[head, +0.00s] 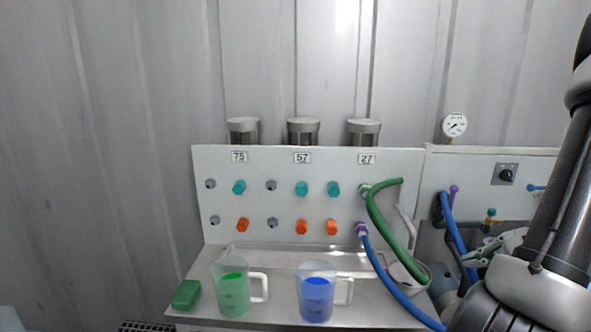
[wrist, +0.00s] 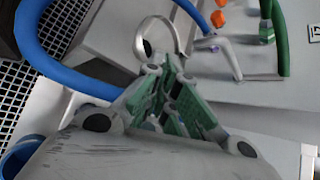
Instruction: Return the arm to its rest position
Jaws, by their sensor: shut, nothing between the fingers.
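My arm comes in at the right edge of the head view. My gripper (wrist: 170,92) points away from the wrist camera, its green-padded fingers together with nothing between them. In the head view the gripper (head: 484,256) is partly visible at the right, beside the panel and close to the blue hose (head: 455,225). In the wrist view a grey ring-shaped piece (wrist: 160,22) shows just beyond the fingertips; I cannot tell if they touch.
The white panel (head: 280,205) has teal and orange plugs. A green hose (head: 385,225) hangs at its right. A green jug (head: 233,290), a blue jug (head: 316,292) and a green block (head: 187,295) stand on the shelf. A gauge (head: 454,124) is behind.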

